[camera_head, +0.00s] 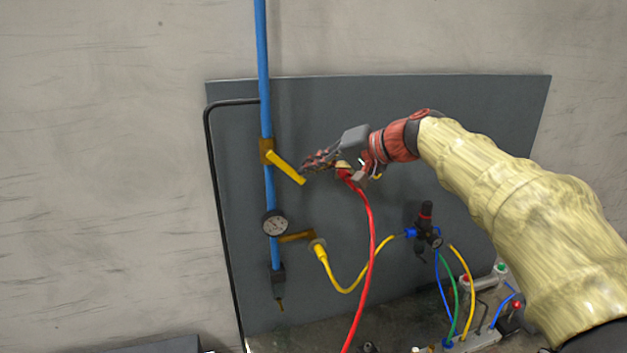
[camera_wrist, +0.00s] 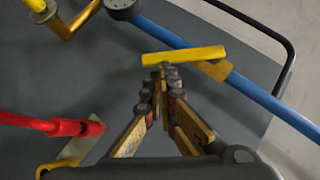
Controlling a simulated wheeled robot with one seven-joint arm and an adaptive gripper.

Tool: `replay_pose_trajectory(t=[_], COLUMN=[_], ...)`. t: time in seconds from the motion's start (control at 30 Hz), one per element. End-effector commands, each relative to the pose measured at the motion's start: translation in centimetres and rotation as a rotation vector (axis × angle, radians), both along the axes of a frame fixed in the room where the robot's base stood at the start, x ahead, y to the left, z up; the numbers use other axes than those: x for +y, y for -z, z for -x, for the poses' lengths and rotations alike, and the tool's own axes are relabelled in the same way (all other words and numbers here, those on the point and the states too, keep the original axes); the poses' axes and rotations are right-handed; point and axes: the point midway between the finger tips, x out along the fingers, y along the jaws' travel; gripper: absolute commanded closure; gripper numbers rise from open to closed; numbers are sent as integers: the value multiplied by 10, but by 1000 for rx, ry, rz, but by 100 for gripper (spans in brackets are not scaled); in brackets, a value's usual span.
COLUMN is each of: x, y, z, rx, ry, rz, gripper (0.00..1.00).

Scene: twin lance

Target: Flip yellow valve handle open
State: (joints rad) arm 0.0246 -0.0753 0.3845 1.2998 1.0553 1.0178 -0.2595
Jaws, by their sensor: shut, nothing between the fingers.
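The yellow valve handle (camera_head: 286,167) juts from a brass valve body (camera_head: 266,150) on the blue vertical pipe, slanting down and to the right. In the wrist view the yellow handle (camera_wrist: 183,56) lies just beyond my fingertips, with the brass valve body (camera_wrist: 214,70) at its right end. My gripper (camera_head: 305,166) is shut and empty, its tips close to the handle's free end. In the wrist view my gripper (camera_wrist: 167,72) has its fingertips together near the handle's left part. I cannot tell whether they touch it.
A pressure gauge (camera_head: 275,225) and a brass branch with a yellow hose (camera_head: 345,288) sit below the valve. A red hose (camera_head: 370,240) hangs right below my gripper. A black-and-red regulator (camera_head: 427,225) is at right. The grey panel (camera_head: 235,120) is bare around the valve.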

Motion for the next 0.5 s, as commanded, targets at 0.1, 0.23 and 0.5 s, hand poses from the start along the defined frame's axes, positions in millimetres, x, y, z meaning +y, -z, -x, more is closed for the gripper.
replay_pose_trajectory(t=[0.1,0.23,0.5], x=[3,9,24], y=[21,31,45], z=[1,2,7], rx=[32,67,131], ry=[2,1,0], rz=[-106,-226,-449], gripper=[100,100,100])
